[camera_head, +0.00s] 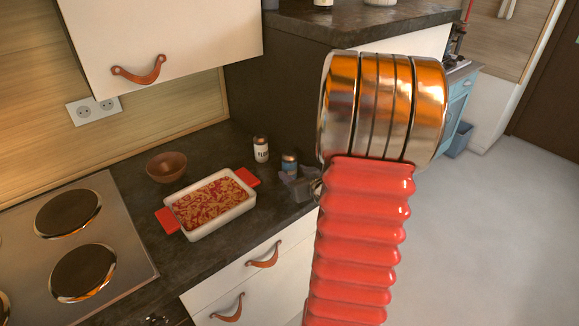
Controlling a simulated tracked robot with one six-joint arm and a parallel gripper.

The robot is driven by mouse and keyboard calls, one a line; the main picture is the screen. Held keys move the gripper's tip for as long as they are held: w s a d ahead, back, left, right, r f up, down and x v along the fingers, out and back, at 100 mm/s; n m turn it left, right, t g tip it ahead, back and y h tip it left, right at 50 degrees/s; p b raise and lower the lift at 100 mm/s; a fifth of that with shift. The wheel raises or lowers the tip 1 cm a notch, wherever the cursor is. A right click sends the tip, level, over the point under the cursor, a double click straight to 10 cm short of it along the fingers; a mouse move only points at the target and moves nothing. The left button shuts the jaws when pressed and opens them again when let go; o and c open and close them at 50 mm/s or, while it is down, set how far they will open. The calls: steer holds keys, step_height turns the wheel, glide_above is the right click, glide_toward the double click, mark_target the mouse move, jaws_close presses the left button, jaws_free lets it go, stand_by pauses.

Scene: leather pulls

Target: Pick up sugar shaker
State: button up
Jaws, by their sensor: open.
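Two small shakers stand near the right end of the dark counter. One is white with a dark top and dark lettering that seems to start with "FL" (261,149). The other, a blue shaker with a brownish top (289,162), may be the sugar shaker; I cannot read its label. My gripper (289,179) is open, low over the counter at the blue shaker, on the near side of it. It covers the shaker's lower part. I cannot tell whether the fingers touch it. My red ribbed arm hides the area to the right.
A white baking dish (196,231) with red handles and food in it stands left of my gripper. A brown bowl (166,167) is behind it. The hob (117,224) is at the left. A tall dark cabinet side (290,100) rises behind the shakers.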

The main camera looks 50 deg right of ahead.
mark_target(293, 171)
steer(key=shift+x, duration=2.45)
steer(key=shift+d+r, duration=0.15)
steer(key=shift+d, duration=0.05)
steer(key=shift+c, duration=0.5)
steer(key=c, duration=0.8)
